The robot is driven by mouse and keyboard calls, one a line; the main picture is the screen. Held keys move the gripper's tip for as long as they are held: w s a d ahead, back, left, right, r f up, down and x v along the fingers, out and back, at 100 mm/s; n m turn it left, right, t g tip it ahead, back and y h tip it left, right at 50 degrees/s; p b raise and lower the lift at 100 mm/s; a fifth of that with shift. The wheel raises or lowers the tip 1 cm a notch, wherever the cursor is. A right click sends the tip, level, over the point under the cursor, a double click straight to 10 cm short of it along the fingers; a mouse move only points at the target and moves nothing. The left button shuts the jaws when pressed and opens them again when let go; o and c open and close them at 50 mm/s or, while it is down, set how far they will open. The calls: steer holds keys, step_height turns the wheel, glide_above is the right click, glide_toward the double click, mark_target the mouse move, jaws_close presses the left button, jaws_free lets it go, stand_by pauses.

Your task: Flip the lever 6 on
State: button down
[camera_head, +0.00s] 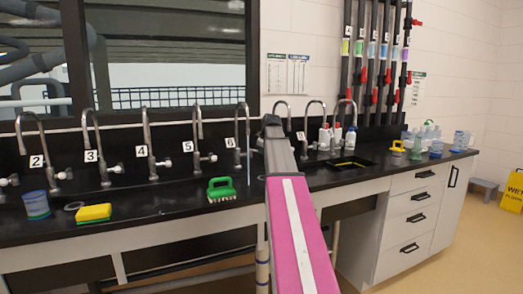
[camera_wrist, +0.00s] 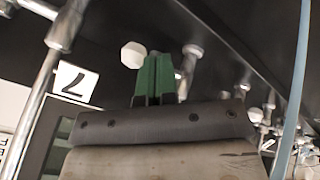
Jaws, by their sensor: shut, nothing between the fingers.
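The number 6 label (camera_head: 230,142) is on the black back panel behind the bench in the head view, beside its curved metal tap (camera_head: 247,125). The tap's small white lever is close to my arm there and hard to make out. In the wrist view my gripper (camera_wrist: 155,75) has green fingertips held together with nothing between them. My fingertips are hidden in the head view.
A number 7 label (camera_wrist: 75,82) shows tilted at left in the wrist view. Taps stand in a row along the bench (camera_head: 160,205). A dark sink (camera_head: 350,163) is at right.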

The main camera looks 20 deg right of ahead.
steer(key=shift+w+d+f, duration=0.1)
steer(key=shift+w+d, duration=0.1)
steer(key=shift+w, duration=0.1)
steer(key=shift+d, duration=0.1)
steer(key=shift+w+d, duration=0.65)
steer(key=shift+d, duration=0.1)
